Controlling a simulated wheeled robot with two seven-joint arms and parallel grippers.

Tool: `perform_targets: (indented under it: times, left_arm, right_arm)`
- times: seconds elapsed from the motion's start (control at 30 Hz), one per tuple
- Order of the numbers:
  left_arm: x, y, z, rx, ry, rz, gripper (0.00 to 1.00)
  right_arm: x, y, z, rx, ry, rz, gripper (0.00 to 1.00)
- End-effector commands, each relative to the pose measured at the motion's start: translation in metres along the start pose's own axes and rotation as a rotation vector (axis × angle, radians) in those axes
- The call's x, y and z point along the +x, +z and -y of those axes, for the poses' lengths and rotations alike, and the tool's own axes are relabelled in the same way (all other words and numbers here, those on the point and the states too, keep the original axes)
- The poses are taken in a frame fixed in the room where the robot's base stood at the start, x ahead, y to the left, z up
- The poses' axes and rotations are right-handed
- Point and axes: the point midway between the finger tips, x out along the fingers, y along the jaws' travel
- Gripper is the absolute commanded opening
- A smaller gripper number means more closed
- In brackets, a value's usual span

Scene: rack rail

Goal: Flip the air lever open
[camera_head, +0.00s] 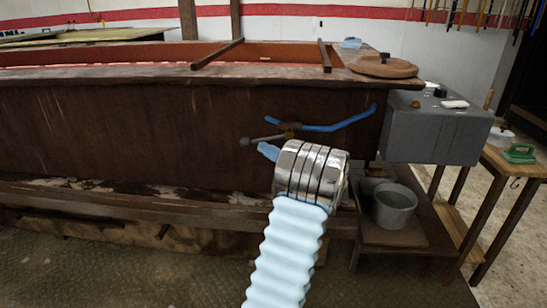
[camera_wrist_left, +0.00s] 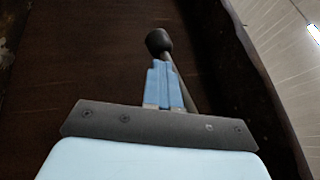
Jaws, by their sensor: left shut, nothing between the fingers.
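The air lever (camera_head: 268,138) is a grey rod with a dark round knob at its left end. It is mounted on the dark wooden front of the tank beside a blue pipe (camera_head: 335,126). My left gripper (camera_head: 264,148) has light blue fingers, shut and empty, just below the rod near the knob. In the left wrist view, the lever's knob (camera_wrist_left: 158,41) shows just beyond the tips of my left gripper (camera_wrist_left: 162,66), with the rod running behind the fingers to the right. I cannot tell whether they touch. My right gripper is not in view.
A grey box (camera_head: 430,130) stands to the right of the tank. A metal bucket (camera_head: 393,205) sits on a low wooden stand below it. A wooden ledge (camera_head: 150,207) runs along the tank's foot. The tank front left of the lever is clear.

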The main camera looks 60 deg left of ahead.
Motion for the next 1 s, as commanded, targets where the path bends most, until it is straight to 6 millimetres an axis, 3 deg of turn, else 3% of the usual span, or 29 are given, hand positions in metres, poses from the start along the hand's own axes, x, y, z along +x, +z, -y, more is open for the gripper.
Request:
perform_targets:
  times: [0.4,1.0]
  left_arm:
    - [0.009,0.004,0.011,0.094,-0.182,-0.005,0.0]
    - [0.01,0.005,0.013,0.108,-0.21,-0.006,0.0]
  right_arm:
    - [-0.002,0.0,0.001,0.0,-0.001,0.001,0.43]
    - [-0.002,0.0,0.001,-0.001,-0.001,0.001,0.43]
